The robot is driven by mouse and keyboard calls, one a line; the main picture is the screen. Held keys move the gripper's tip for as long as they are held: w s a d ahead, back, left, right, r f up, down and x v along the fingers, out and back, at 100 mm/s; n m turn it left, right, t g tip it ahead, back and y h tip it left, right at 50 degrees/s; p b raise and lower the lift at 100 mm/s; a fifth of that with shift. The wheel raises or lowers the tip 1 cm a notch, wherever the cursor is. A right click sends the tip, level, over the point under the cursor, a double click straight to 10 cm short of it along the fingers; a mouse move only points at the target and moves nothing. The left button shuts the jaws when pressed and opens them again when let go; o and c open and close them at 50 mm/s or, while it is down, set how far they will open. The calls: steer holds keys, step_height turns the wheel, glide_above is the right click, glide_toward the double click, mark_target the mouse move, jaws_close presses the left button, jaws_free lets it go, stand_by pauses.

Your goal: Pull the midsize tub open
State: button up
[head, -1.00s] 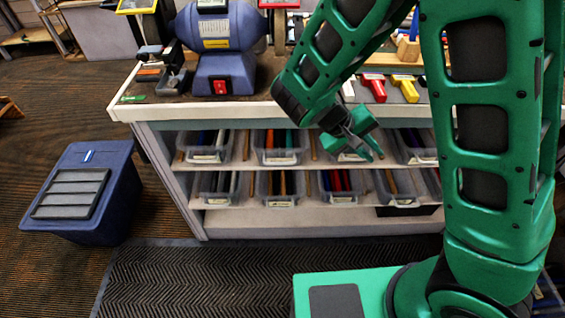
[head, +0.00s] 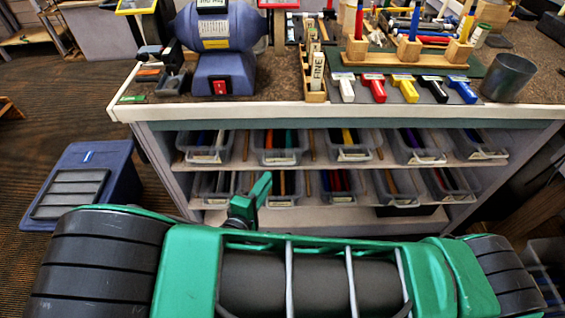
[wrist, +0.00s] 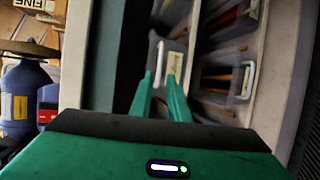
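Clear plastic tubs stand in two rows on the shelves under the bench, with labels on their fronts and coloured sticks inside. Upper tubs include one with orange and teal sticks (head: 281,156) and one with a yellow stick (head: 350,153). I cannot tell by size which is the midsize one. My gripper (head: 262,188) is low in front of the shelves, left of centre. In the wrist view, turned sideways, its two green fingers (wrist: 160,76) are apart, with nothing visibly held. Beyond their tips is a labelled tub (wrist: 175,58); contact cannot be told.
The bench top (head: 150,110) holds a blue grinder (head: 218,45), a sanding block marked FINE (head: 317,68), coloured-handled tools (head: 405,88) and a dark cup (head: 509,78). A blue bin (head: 120,185) stands at the left. My arm hides the floor in front.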

mark_target(279, 164)
steer(key=x, duration=1)
steer(key=shift+w+d+f, duration=0.1)
steer(key=shift+w+f, duration=0.05)
steer(key=shift+w, duration=0.05)
steer(key=shift+c, duration=0.6)
jaws_close()
stand_by(0.5)
